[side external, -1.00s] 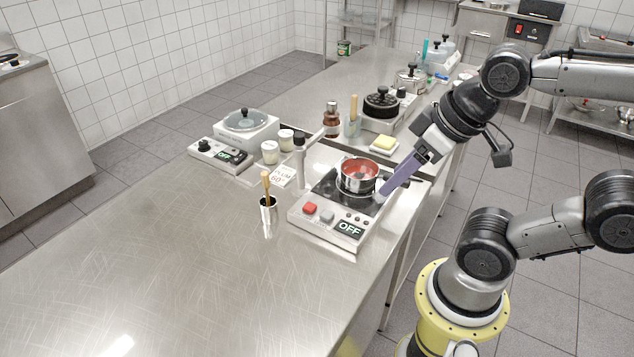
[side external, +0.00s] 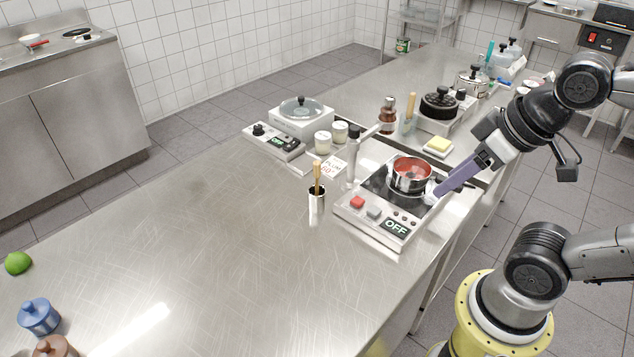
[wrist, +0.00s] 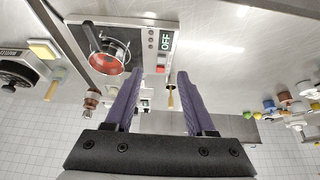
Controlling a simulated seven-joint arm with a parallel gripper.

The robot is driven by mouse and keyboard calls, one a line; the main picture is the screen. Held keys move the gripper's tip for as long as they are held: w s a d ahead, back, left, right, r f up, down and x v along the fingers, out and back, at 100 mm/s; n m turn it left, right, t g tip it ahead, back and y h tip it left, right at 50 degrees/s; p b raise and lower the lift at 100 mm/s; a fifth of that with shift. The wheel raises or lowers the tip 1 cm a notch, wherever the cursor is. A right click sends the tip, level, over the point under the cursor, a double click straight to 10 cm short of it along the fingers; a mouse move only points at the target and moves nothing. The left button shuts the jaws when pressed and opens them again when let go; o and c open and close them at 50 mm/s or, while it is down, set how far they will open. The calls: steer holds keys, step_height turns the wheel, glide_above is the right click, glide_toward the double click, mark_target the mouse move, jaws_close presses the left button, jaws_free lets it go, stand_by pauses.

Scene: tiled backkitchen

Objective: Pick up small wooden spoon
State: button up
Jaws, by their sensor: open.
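A small wooden spoon (side external: 317,172) stands handle-up in a narrow metal cup (side external: 316,203) on the steel counter, left of the hot plate; its lower end is hidden in the cup. In the wrist view, which looks upside down, the wooden handle (wrist: 170,101) shows between the fingers. My gripper (side external: 432,193) has long purple fingers and is near the right side of the red-filled pot, apart from the spoon. In the wrist view my gripper (wrist: 158,76) is open, with nothing held between its fingers.
The red-filled pot (side external: 410,175) sits on a hot plate (side external: 378,218) reading OFF.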

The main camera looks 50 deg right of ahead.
steer(key=w+a+r+n+g, duration=0.1)
steer(key=w+r+n+g, duration=0.1)
steer(key=w+r+n, duration=1.1)
steer(key=n+g, duration=0.4)
steer(key=n, duration=0.5)
glide_above(317, 162)
step_height(317, 162, down, 14)
steer(key=shift+f, duration=3.15)
